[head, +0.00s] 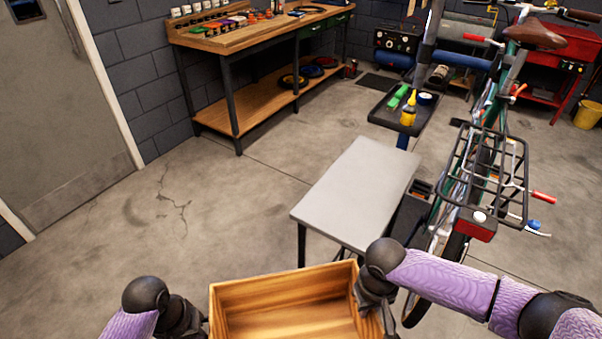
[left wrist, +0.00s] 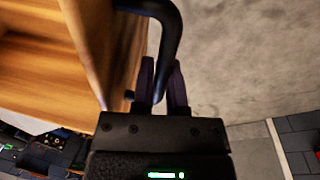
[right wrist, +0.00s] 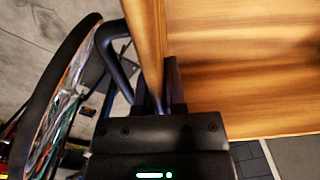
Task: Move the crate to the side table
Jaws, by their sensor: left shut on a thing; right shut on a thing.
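The wooden crate (head: 280,292) is at the bottom middle of the head view, its near part cut off by the frame; the inside that shows is empty. My left gripper (left wrist: 163,85) is shut on the black handle (left wrist: 172,35) at the crate's left side.
A bicycle (head: 485,190) on a repair stand is close to the right of the side table. A tool tray (head: 385,115) is behind the table. A wooden workbench (head: 250,40) stands at the back left. The floor (head: 190,220) on the left is clear.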

